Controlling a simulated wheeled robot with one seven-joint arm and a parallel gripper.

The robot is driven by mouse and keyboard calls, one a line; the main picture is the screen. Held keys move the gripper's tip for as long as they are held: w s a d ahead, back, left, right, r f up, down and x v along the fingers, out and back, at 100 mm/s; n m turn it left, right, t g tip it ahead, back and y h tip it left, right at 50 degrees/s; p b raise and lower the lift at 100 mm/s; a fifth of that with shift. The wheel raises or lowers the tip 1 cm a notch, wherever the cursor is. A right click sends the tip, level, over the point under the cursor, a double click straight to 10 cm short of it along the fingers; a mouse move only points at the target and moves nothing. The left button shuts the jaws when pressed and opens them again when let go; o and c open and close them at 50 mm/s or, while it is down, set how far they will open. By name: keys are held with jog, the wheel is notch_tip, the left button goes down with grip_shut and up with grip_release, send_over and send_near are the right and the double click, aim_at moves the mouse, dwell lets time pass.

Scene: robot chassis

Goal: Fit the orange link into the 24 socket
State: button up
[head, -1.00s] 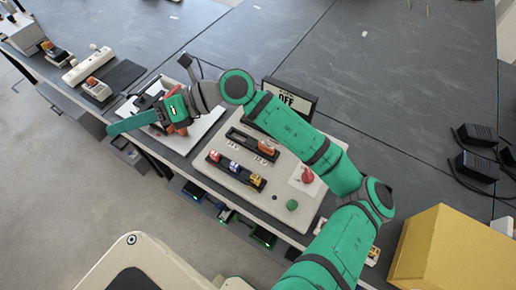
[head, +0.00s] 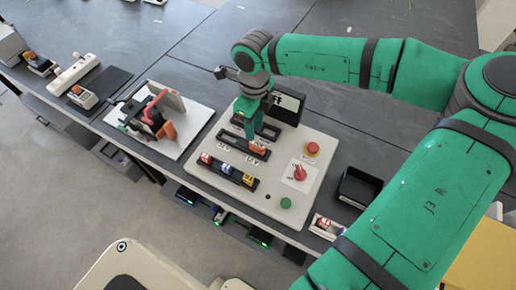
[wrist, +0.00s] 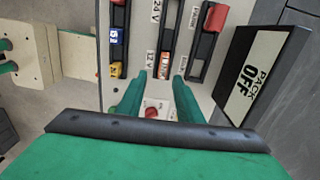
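The orange link (head: 258,147) sits at the right end of the middle black slot on the cream panel (head: 315,165). In the wrist view the orange link (wrist: 164,66) lies beside the 12 V label (wrist: 150,61), just beyond my fingertips. The 24 V label (wrist: 157,11) is farther along the same slot; the socket beside it (wrist: 172,12) looks dark and empty. My gripper (wrist: 158,78) is open, its two green fingers apart with nothing held. In the head view my gripper (head: 258,132) points down over the panel and partly hides the upper slot.
A front slot holds red, blue-white and yellow links (head: 228,168). A red link (wrist: 214,17) sits in another slot. The PACK OFF display (wrist: 262,75) stands beside the panel. A red knob (head: 299,173), green button (head: 286,203) and black tray (head: 358,188) are at the right.

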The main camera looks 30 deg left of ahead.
aim_at(257, 145)
jog(key=f, duration=0.3)
jog(key=d+f, duration=0.1)
jog(key=shift+w+f, duration=0.15)
jog(key=shift+w, duration=0.15)
jog(key=shift+w+a+f, duration=0.15)
jog(key=shift+f, duration=1.4)
jog(key=shift+w+a+f, duration=0.1)
jog(key=shift+a+f, duration=0.05)
jog(key=shift+f, duration=1.4)
jog(key=shift+d+f, duration=0.1)
jog(key=shift+d, duration=0.05)
jog(key=shift+s, duration=0.15)
grip_shut()
